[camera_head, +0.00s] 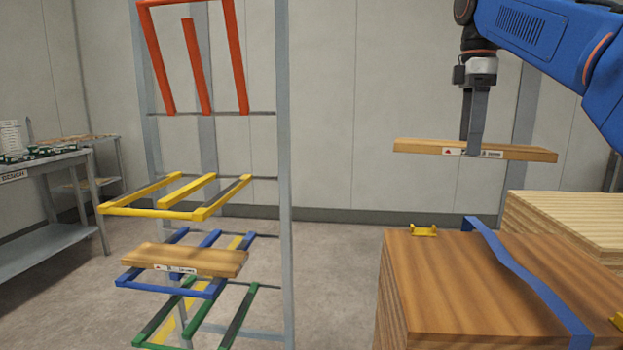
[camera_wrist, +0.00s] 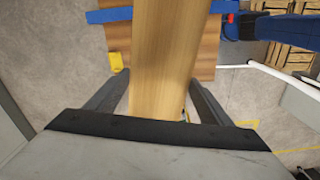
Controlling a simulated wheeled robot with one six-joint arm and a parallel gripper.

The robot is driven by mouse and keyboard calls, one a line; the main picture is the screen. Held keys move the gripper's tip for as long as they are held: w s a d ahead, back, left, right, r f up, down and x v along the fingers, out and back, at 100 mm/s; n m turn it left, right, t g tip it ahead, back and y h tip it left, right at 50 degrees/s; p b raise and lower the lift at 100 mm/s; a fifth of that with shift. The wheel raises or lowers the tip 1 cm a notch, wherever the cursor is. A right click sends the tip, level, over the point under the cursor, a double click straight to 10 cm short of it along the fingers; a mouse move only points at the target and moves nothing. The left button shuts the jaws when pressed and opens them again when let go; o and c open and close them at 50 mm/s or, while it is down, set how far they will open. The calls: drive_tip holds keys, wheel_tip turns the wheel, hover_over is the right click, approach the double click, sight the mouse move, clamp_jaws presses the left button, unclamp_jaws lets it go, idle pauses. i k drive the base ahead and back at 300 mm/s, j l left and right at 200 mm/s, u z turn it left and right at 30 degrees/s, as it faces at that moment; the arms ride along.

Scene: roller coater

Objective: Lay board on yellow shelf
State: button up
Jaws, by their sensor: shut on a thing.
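A light wooden board (camera_head: 525,153) with a white label hangs level in the air at the right in the head view. My gripper (camera_head: 474,150) points down and is shut on the board near its middle. In the wrist view the board (camera_wrist: 163,65) runs between the two fingers of my gripper (camera_wrist: 160,100). The yellow shelf (camera_head: 152,213) is an empty open frame of bars on the grey rack, left of centre and well to the left of my gripper. It stands lower than the held board.
Another board (camera_head: 185,259) lies on the blue shelf (camera_head: 127,282) below. A green shelf (camera_head: 235,318) is under that and a red shelf (camera_head: 208,70) above. A strapped wood stack (camera_head: 430,270) stands below my gripper. A grey bench (camera_head: 45,165) is at the left.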

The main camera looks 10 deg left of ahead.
sight(177, 193)
drive_tip(key=j+u, duration=0.15)
drive_tip(key=j, duration=0.65)
drive_tip(key=j+u, duration=0.15)
drive_tip(key=j, duration=0.6)
drive_tip(key=i+j+u, duration=0.1)
drive_tip(key=j, duration=0.65)
